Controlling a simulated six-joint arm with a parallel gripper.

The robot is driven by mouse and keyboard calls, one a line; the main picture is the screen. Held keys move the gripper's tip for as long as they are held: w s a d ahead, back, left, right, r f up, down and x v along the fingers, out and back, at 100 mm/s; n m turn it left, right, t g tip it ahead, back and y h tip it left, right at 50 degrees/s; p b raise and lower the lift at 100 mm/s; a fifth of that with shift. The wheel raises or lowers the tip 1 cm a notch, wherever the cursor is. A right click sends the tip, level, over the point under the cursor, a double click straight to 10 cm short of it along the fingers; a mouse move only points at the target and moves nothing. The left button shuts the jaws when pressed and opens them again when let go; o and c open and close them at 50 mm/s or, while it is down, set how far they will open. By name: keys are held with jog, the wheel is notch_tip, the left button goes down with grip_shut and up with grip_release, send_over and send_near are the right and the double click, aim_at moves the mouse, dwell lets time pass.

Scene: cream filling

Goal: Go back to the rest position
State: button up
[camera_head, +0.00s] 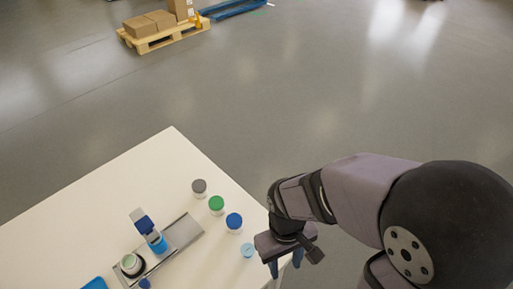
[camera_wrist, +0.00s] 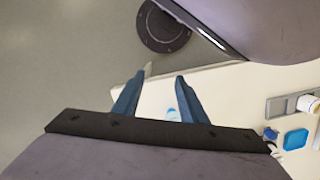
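My gripper (camera_head: 284,264) hangs off the right edge of the white table in the head view, its blue fingers pointing down. In the wrist view my gripper (camera_wrist: 161,85) shows its two blue fingers apart, with nothing between the tips. A small light-blue round piece (camera_head: 247,250) lies on the table just left of my gripper. It also shows in the wrist view (camera_wrist: 172,113), beyond the fingers.
Jars with grey (camera_head: 199,187), green (camera_head: 216,203) and blue (camera_head: 234,221) lids stand in a row on the table (camera_head: 110,190). A pallet with boxes (camera_head: 150,40) is far off; the floor between is clear.

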jog(key=w+d+r+m+t, duration=0.1)
jog(key=w+d+r+m, duration=0.2)
jog(key=d, duration=0.5)
jog(key=shift+w+m+y, duration=0.3)
jog(key=shift+w+m, duration=0.35)
jog(key=shift+m, duration=0.35)
jog(key=shift+c, duration=0.4)
dwell(0.5)
